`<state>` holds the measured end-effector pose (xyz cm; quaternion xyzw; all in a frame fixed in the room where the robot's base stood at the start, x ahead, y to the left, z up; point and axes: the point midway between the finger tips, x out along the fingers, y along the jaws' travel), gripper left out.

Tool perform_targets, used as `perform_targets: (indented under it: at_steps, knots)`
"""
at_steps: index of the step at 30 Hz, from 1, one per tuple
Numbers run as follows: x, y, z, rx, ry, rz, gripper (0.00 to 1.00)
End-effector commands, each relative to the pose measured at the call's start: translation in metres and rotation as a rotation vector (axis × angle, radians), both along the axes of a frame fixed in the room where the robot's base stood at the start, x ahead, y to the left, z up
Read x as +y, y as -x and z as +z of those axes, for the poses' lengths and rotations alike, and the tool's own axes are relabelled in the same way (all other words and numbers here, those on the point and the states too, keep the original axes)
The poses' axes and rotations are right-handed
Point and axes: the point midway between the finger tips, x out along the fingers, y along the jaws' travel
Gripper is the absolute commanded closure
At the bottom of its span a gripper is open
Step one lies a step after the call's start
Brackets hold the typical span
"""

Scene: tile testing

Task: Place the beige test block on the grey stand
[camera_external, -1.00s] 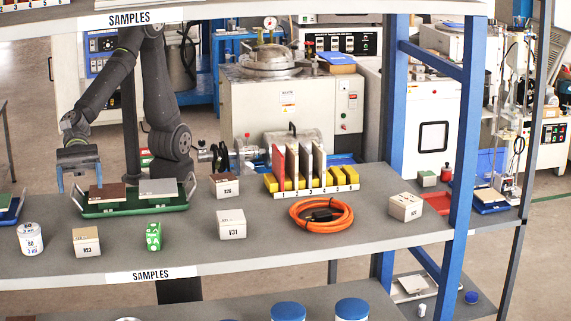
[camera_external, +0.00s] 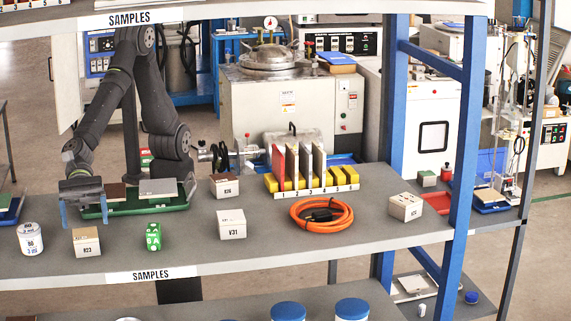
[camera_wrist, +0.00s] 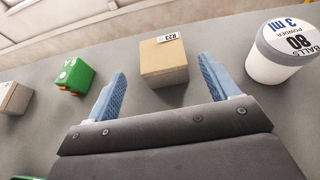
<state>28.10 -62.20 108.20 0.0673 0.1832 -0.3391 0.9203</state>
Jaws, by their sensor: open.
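A beige block (camera_external: 86,245) labelled R23 sits on the grey shelf near its front edge. It also shows in the wrist view (camera_wrist: 165,65), beyond the space between my blue fingertips. My gripper (camera_external: 84,214) is open and empty, just behind and above the block, not around it. I cannot tell for certain which thing is the grey stand.
A white jar (camera_external: 31,240) stands left of the block and a green block (camera_external: 153,237) right of it. A green tray (camera_external: 175,205) with tiles lies behind. Further right are block V31 (camera_external: 231,225), an orange cable coil (camera_external: 300,214) and a numbered tile rack (camera_external: 320,192).

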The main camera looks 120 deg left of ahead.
Motion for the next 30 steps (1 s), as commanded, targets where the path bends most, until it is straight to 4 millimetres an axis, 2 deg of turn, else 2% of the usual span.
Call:
perform_targets:
  at_steps: [10,19,20,27,30]
  knots:
    - [-0.027,-0.028,-0.020,0.000,-0.002,0.001,0.20]
    - [-0.030,-0.030,-0.022,-0.001,-0.001,0.000,0.20]
    - [-0.030,-0.030,-0.022,-0.001,-0.001,0.000,0.24]
    - [-0.030,-0.030,-0.022,-0.001,-0.001,0.000,0.71]
    - [-0.030,-0.030,-0.021,-0.001,0.001,0.000,0.85]
